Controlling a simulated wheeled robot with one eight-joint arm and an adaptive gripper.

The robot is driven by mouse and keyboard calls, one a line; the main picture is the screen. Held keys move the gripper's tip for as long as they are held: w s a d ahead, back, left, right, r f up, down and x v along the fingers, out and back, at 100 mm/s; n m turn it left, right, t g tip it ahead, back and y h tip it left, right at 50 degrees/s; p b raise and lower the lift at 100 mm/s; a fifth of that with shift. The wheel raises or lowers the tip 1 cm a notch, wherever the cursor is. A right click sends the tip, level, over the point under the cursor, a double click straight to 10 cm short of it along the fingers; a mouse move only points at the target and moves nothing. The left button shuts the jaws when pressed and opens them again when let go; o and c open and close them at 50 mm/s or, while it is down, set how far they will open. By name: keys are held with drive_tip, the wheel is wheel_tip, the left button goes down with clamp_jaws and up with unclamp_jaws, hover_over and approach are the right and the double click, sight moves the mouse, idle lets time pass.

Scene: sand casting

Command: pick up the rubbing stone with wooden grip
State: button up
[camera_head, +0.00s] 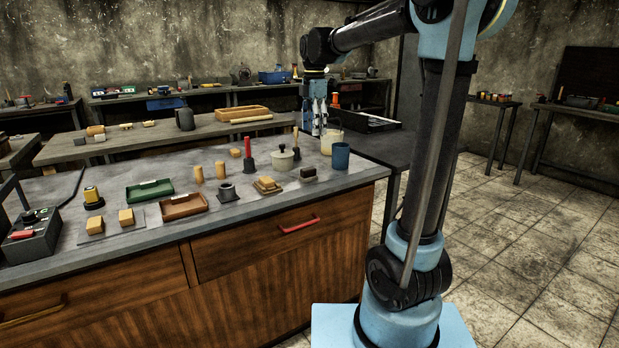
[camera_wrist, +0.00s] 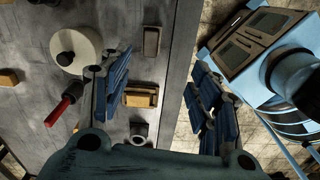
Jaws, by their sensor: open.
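A low tan block with a narrower wooden piece on top (camera_head: 267,185), which looks like the rubbing stone with wooden grip, lies on the grey workbench near its front edge. In the wrist view the tan block (camera_wrist: 140,98) lies just right of the left finger. A darker brown block (camera_head: 308,174) sits to its right; it also shows in the wrist view (camera_wrist: 152,41). My gripper (camera_wrist: 162,100) is open and empty, its fingers spread wide above the bench.
Close by stand a pale pot with a black knob (camera_wrist: 72,46), a red-handled tool (camera_wrist: 65,106), a dark ring-shaped piece (camera_wrist: 138,131) and a blue cup (camera_head: 340,156). The workbench (camera_head: 290,204) ends just right of the blocks. Trays and small blocks lie to the left.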

drive_tip(key=w+a+n, duration=0.1)
drive_tip(key=w+a, duration=0.1)
hover_over(308, 168)
drive_tip(key=f, duration=1.1)
drive_tip(key=shift+w+f, duration=0.1)
drive_tip(key=shift+w, duration=0.15)
drive_tip(key=shift+s+f, duration=0.15)
drive_tip(key=shift+f, duration=1.3)
drive_tip(key=shift+s+f, duration=0.1)
drive_tip(key=shift+f, duration=1.35)
drive_tip(key=c, duration=1.2)
